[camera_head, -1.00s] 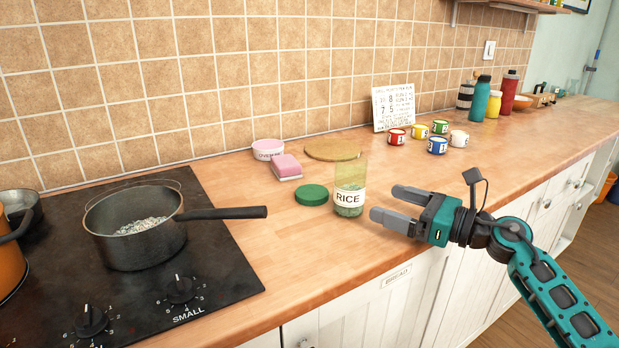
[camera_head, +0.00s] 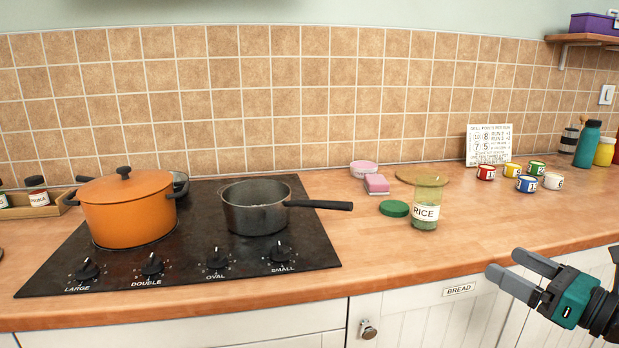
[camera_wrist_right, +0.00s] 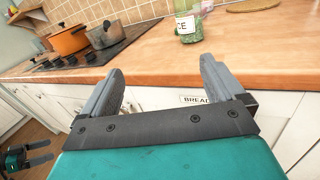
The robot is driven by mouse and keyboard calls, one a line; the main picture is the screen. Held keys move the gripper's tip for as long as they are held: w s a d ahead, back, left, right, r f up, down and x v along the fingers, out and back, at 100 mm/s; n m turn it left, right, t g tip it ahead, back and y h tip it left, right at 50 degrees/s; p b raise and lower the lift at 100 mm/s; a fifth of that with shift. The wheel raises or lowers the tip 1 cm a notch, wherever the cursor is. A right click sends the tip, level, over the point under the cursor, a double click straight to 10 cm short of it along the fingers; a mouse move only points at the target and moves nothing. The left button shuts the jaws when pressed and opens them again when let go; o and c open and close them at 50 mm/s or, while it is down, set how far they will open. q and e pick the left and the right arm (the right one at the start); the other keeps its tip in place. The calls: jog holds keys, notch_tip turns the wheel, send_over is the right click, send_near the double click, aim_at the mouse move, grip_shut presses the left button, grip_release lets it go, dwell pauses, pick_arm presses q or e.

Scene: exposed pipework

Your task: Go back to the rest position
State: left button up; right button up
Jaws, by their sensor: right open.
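My right gripper (camera_head: 507,276) is at the lower right of the head view, in front of the counter's front edge. Its two grey fingers are apart with nothing between them, and they show in the right wrist view too (camera_wrist_right: 158,85). The glass rice jar (camera_head: 426,204) stands upright on the counter, up and left of the fingers and apart from them. Its green lid (camera_head: 394,208) lies beside it. My left gripper (camera_wrist_right: 42,152) shows small at the lower left of the wrist view, its fingers apart and empty. It is outside the head view.
A grey saucepan (camera_head: 256,208) and an orange pot (camera_head: 126,209) stand on the black hob (camera_head: 205,262). A pink sponge (camera_head: 376,184), a round board (camera_head: 418,175) and several small cans (camera_head: 526,184) are farther back. White cabinet fronts (camera_head: 440,310) lie below the counter (camera_head: 345,240).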

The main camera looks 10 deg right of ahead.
pick_arm(q)
jog(key=shift+y, duration=0.5)
jog(key=a+r+p, duration=0.1)
jog(key=p, duration=0.1)
jog(key=a+r+p, duration=0.1)
jog(key=r+p, duration=0.1)
jog(key=p, duration=0.1)
jog(key=a+r+p, duration=0.1)
jog(key=p, duration=0.1)
jog(key=shift+s+r, duration=0.15)
jog(key=shift+s, duration=0.1)
pick_arm(e)
jog(key=s+a+f+n+g+h, duration=0.2)
jog(key=s+a+f+n, duration=0.3)
jog(key=n, duration=0.6)
jog(key=s+a+f+n+g+h, duration=0.2)
jog(key=s+a+f+n, duration=0.3)
jog(key=a+f+n, duration=0.4)
jog(key=s+a+f+n+g+h, duration=0.1)
jog(key=s+a+f+n, duration=0.4)
jog(key=n, duration=0.9)
jog(key=a+f, duration=0.3)
jog(key=shift+g+h, duration=0.4)
pick_arm(q)
jog(key=shift+d, duration=0.1)
